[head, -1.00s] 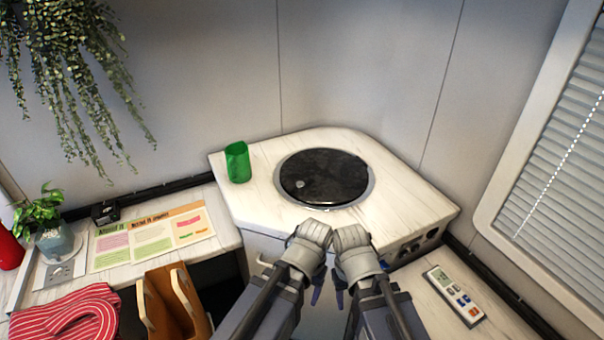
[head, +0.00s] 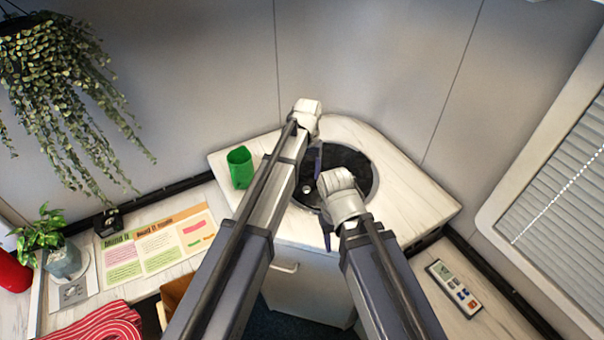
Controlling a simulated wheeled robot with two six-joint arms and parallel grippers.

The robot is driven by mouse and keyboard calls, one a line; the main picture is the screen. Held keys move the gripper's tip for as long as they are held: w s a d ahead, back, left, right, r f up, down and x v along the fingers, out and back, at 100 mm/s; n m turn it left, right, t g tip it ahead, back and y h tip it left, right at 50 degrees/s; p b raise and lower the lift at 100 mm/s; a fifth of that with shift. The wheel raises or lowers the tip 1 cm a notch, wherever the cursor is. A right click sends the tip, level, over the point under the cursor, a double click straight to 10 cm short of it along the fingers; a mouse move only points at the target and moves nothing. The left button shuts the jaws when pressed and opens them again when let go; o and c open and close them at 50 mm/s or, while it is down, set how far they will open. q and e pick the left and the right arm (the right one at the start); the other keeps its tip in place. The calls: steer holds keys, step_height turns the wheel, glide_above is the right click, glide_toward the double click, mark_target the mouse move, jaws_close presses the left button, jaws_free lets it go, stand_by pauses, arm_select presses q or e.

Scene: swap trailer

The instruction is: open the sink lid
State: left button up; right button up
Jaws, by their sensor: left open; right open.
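The sink lid (head: 352,162) is a round black disc with a small light knob (head: 306,188) near its left front. It lies flat in the corner counter. My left gripper (head: 317,162) is above the left part of the lid, its arm hiding the lid's left edge. One dark finger shows, pointing down; the other is hidden. My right gripper (head: 327,235) is lower in the view, by the counter's front edge, and its wrist covers the lid's front edge. Both grippers are open and hold nothing. Contact with the lid cannot be told.
A remote-like device (head: 454,287) lies on the right ledge. Papers (head: 158,243) and a potted plant (head: 62,258) are on the left. Walls close in behind the counter.

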mark_target(307, 189)
arm_select(q)
steer(key=shift+f+b, duration=4)
steer(key=shift+r, duration=0.1)
steer(key=shift+c, duration=0.4)
jaws_close()
